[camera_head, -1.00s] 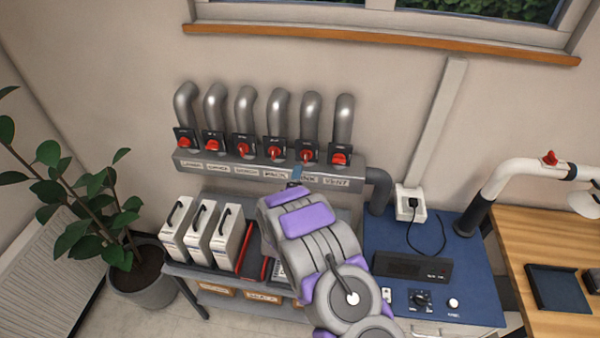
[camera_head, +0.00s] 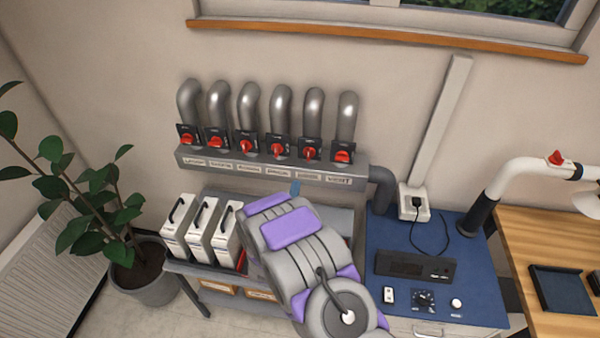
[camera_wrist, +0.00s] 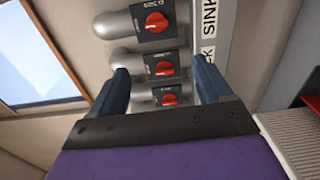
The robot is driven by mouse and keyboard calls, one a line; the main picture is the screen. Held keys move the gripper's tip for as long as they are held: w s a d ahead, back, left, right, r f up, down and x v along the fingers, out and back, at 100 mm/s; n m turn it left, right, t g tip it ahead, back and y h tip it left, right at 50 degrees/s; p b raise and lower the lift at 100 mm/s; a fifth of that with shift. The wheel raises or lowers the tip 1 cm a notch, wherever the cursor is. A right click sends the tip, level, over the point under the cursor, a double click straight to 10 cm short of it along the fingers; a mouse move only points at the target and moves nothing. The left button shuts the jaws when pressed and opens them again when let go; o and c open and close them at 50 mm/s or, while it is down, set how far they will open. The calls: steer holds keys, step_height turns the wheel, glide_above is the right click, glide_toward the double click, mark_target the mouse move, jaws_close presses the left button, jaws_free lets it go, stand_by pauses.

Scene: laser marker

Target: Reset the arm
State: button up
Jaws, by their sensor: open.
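My arm, grey with purple pads, reaches up from the bottom of the head view and covers part of the shelf. In that view only a small blue tip of my gripper (camera_head: 295,188) shows, just below the labelled manifold (camera_head: 270,172). In the wrist view my gripper (camera_wrist: 160,82) has two blue fingers spread apart with nothing between them. Beyond them are red valve knobs, the nearest one (camera_wrist: 157,22) at the top, in front of grey pipes. A label reading SINK (camera_wrist: 210,15) is to the right.
White cartridges (camera_head: 200,230) stand on the shelf left of my arm. A blue bench (camera_head: 465,270) with a black box (camera_head: 415,267) and a dial (camera_head: 424,300) is to the right. A potted plant (camera_head: 140,270) stands at left.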

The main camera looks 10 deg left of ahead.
steer(key=s+d+r+m+g+b, duration=0.1)
steer(key=s+d+m+g+b, duration=0.4)
steer(key=s, duration=1)
steer(key=s+d+r+m+g+b, duration=0.2)
steer(key=s+d+m+g+b, duration=0.4)
steer(key=s+d, duration=0.5)
steer(key=s+d+r+m+g+b, duration=0.1)
steer(key=s+d+m+g+b, duration=0.5)
steer(key=s, duration=1.2)
steer(key=d+g, duration=0.2)
steer(key=shift+s+d+r+m+g+y, duration=0.3)
steer(key=shift+s+m+g, duration=0.1)
